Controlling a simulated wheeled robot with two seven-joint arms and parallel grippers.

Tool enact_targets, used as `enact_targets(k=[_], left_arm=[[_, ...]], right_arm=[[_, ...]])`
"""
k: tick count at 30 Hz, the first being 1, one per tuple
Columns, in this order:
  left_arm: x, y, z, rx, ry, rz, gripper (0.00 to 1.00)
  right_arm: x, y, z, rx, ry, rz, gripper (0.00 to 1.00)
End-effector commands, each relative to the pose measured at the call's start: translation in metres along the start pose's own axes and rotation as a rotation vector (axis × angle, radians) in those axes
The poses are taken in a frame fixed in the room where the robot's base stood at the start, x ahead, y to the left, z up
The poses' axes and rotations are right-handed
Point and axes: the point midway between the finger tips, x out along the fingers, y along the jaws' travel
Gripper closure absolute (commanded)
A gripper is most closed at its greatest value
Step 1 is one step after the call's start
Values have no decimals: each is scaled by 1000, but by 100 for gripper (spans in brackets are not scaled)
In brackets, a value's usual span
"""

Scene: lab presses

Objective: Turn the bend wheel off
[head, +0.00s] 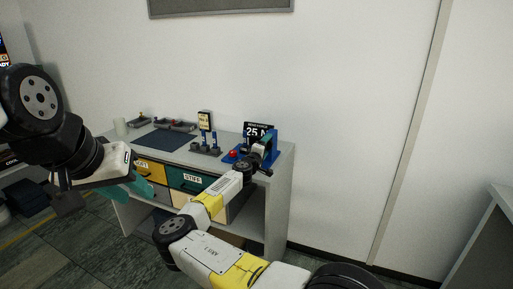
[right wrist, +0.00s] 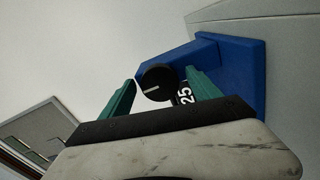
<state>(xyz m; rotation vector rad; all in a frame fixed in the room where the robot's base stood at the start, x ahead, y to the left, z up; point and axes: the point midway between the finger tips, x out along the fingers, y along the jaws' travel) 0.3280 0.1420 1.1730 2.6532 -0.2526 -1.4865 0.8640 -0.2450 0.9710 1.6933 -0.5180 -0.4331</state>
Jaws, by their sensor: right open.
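The bend wheel (right wrist: 156,83) is a round black knob with a white line across its face, beside a blue press frame (right wrist: 240,65). In the right wrist view my right gripper (right wrist: 161,76) is open. Its two green fingers lie on either side of the wheel, and I cannot tell whether they touch it. In the head view my right gripper (head: 265,155) is at the blue press (head: 273,143) at the bench's right end and hides the wheel. My left gripper (head: 140,187) hangs in front of the drawers; its jaw gap is unclear.
The press's display (head: 258,130) reads 25 N. A red button (head: 233,154) and small grey-and-blue fixtures (head: 205,148) stand left of it on the grey bench (head: 283,158). A dark mat (head: 167,139) and trays (head: 174,125) lie further left. Floor to the right is clear.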

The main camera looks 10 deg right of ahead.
Motion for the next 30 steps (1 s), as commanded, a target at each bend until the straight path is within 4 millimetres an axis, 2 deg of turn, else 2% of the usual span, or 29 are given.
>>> enact_targets(k=[4, 12, 15, 19, 27, 30], left_arm=[[0, 0, 0, 0, 0, 0, 64], [0, 0, 0, 0, 0, 0, 64], [0, 0, 0, 0, 0, 0, 64], [0, 0, 0, 0, 0, 0, 64], [0, 0, 0, 0, 0, 0, 64], [0, 0, 0, 0, 0, 0, 64]], right_arm=[[-14, 0, -2, 1, 1, 0, 28], [-59, -1, -1, -2, 2, -1, 28], [-71, 0, -1, -1, 2, -1, 28], [-77, -1, 0, -1, 0, -1, 28], [-78, -1, 0, 0, 0, -1, 28], [-74, -1, 9, 46, -17, -5, 28]])
